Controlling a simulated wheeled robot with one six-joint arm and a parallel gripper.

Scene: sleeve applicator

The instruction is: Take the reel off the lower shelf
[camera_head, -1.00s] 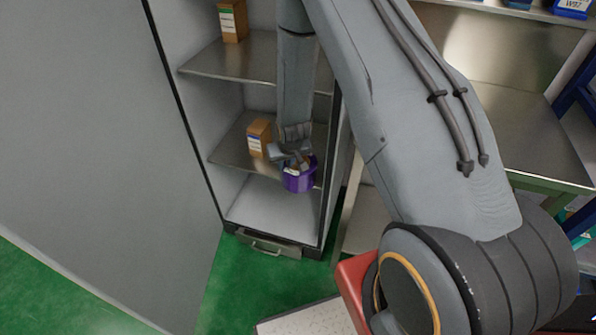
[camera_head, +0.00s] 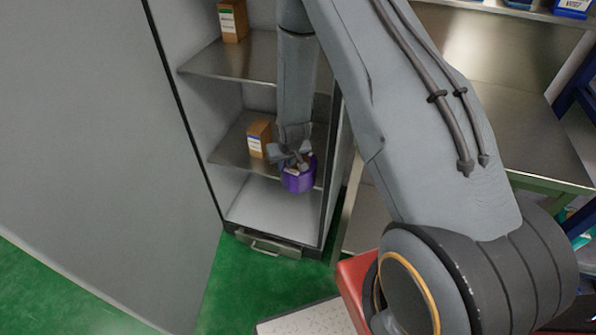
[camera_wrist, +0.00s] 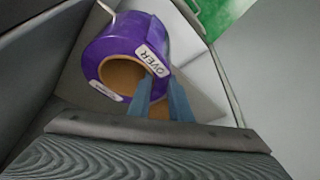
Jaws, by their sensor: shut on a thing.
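The purple reel (camera_head: 299,181) is at the front edge of the lower shelf (camera_head: 232,152) in the head view. In the wrist view the reel (camera_wrist: 108,48) shows its brown core and white labels, one reading "OVER". My gripper (camera_head: 291,160) reaches down into the cabinet and is shut on the reel. The far side of the reel is hidden.
A brown box (camera_head: 259,138) stands on the lower shelf just left of my gripper. Another box (camera_head: 232,20) stands on the upper shelf (camera_head: 222,62). The cabinet's right wall (camera_head: 335,180) is close beside the reel. The cabinet floor (camera_head: 262,205) is clear.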

